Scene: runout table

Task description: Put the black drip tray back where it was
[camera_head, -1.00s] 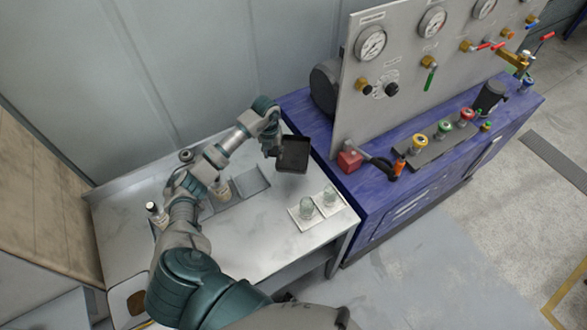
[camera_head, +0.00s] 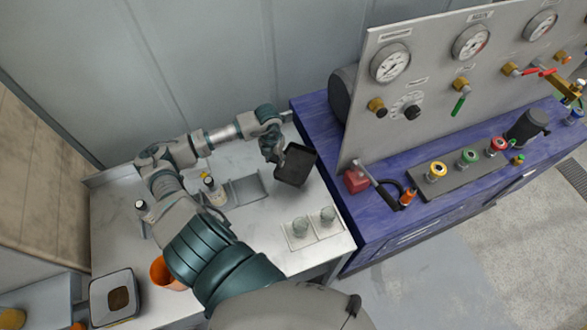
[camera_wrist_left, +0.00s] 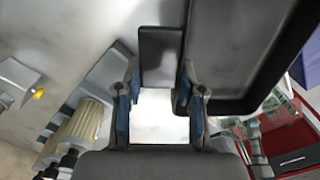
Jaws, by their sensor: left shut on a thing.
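The black drip tray (camera_head: 297,166) is a dark, shallow rectangular pan, held tilted above the back right of the white table (camera_head: 258,226), near the blue cabinet. My left gripper (camera_head: 279,158) is shut on the tray's edge on its left side. In the left wrist view, the tray (camera_wrist_left: 232,50) fills the upper right, and its flat tab lies between the two fingers of the gripper (camera_wrist_left: 160,85). A grey shallow holder (camera_head: 247,188) lies on the table left of the tray. My right gripper is not in view.
Two glasses (camera_head: 300,226) stand on pale square pads at the table's right front. A bottle (camera_head: 214,191) stands left of the grey holder.

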